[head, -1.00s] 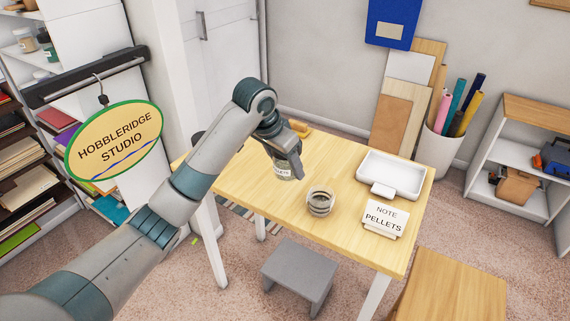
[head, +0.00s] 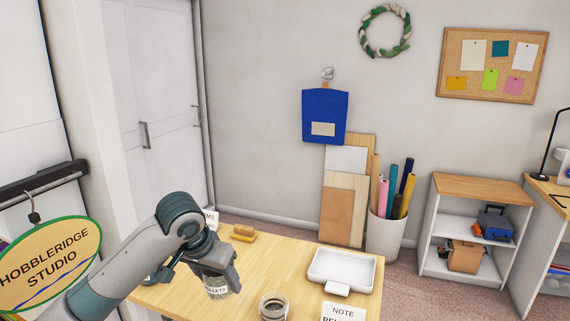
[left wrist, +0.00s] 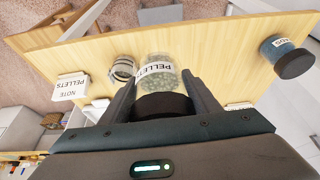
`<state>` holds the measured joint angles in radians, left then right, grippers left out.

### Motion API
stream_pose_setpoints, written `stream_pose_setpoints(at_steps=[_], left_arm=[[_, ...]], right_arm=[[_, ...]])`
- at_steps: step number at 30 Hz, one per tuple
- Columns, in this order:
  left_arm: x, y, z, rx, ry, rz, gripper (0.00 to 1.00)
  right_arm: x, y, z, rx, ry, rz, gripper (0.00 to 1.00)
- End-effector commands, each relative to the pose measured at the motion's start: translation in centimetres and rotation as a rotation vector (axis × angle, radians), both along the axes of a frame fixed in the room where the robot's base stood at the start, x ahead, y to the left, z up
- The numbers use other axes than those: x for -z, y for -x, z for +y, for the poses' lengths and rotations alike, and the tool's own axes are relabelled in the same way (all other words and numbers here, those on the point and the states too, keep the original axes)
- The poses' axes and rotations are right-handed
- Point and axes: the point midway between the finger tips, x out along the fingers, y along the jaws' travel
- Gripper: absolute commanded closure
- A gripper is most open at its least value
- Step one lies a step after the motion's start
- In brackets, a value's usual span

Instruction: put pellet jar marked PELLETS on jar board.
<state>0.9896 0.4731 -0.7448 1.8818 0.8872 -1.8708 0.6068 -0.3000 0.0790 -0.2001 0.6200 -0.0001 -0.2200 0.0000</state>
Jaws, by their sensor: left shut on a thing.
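The pellet jar (head: 217,291) is clear glass with a white label partly reading PELLETS, and it shows below my left gripper (head: 222,276) in the head view. In the left wrist view the jar (left wrist: 160,72) has a dark lid between the two fingers of my left gripper (left wrist: 162,95). The gripper is shut on it. Whether the jar's base touches the table is unclear. A jar board cannot be made out in either view. My right gripper is not in view.
The wooden table (head: 290,253) carries an open glass jar (head: 273,308), a white tray (head: 345,266), a NOTE PELLETS card (head: 343,313) and a wooden brush (head: 243,233). A dark-lidded labelled jar (left wrist: 288,58) stands near an edge. The oval sign (head: 48,262) hangs at left.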

Motion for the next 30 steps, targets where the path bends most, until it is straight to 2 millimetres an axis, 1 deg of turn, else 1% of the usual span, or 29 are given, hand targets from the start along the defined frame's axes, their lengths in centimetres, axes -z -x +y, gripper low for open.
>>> stream_pose_setpoints(at_steps=[1,3,9,12,15,20,30], left_arm=[[-0.2,1.1,0.7,-0.03,-0.007,-0.005,0.71],[-0.2,2.6,1.4,-0.083,-0.007,-0.004,0.71],[0.5,7.2,3.3,-0.218,-0.005,-0.003,0.71],[0.9,8.9,4.1,-0.27,-0.003,-0.001,0.71],[1.2,10.1,4.7,-0.305,-0.001,-0.002,0.71],[1.4,10.8,5.0,-0.329,0.001,-0.001,0.71],[1.4,10.8,5.0,-0.331,0.001,-0.001,0.71]], right_arm=[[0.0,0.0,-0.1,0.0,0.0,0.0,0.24],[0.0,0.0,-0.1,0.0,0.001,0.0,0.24],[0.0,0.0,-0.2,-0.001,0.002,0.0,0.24],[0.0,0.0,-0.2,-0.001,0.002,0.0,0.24],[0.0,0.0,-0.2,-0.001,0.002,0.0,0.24],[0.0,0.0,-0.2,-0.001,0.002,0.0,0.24],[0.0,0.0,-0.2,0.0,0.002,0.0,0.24]])
